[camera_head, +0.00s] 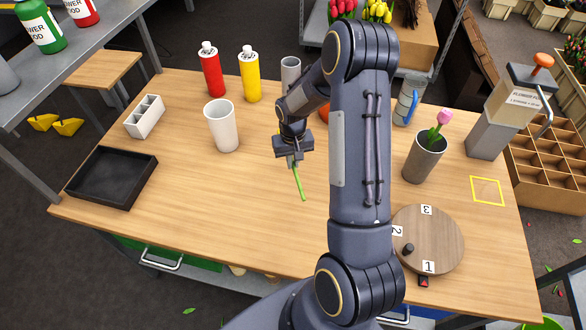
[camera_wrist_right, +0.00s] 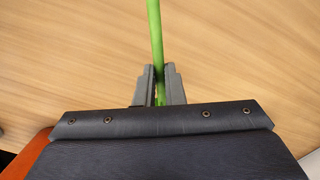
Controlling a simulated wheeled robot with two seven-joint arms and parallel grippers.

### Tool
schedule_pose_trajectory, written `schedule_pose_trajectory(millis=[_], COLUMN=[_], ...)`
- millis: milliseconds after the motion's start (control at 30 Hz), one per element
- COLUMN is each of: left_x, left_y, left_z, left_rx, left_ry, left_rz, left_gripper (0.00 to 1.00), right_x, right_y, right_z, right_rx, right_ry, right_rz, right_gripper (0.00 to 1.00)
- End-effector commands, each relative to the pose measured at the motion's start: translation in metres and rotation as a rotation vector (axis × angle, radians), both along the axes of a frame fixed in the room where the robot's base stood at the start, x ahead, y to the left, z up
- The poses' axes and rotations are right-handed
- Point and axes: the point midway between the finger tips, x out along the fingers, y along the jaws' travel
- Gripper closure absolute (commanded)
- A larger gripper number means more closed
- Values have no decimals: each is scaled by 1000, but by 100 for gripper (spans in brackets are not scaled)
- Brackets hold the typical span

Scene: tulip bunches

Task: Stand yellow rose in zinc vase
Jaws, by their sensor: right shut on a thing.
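My right gripper (camera_head: 293,160) is shut on a green stem (camera_head: 299,184) above the middle of the table. The stem slants down below the fingers; its flower head is hidden by my gripper and arm, so its colour cannot be told. In the right wrist view the stem (camera_wrist_right: 156,40) runs between the two fingers (camera_wrist_right: 159,85). A grey metallic cylinder (camera_head: 290,70) stands behind my gripper, partly covered by my arm. A darker grey vase (camera_head: 423,160) with a pink tulip (camera_head: 442,120) stands to the right. I cannot tell which is zinc. My left gripper is not in view.
A white vase (camera_head: 222,128) stands left of my gripper, with red (camera_head: 211,72) and yellow (camera_head: 250,76) bottles behind. A black tray (camera_head: 112,202) and white divided box (camera_head: 145,118) lie left. A numbered turntable (camera_head: 440,240) is front right. The front-middle table (camera_head: 230,210) is clear.

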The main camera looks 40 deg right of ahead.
Motion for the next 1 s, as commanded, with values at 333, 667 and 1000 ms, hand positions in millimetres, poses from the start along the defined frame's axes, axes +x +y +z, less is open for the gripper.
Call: schedule_pose_trajectory(millis=[333,667,1000], left_x=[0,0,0], left_y=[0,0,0], left_z=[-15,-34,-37], left_rx=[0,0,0], left_ry=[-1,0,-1], left_rz=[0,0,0], left_gripper=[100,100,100], right_x=[17,21,21], right_y=[-14,-16,-17], right_z=[-29,-62,-65], right_rx=[0,1,0], right_ry=[0,-1,-1], right_rz=[1,1,1], right_gripper=[100,100,88])
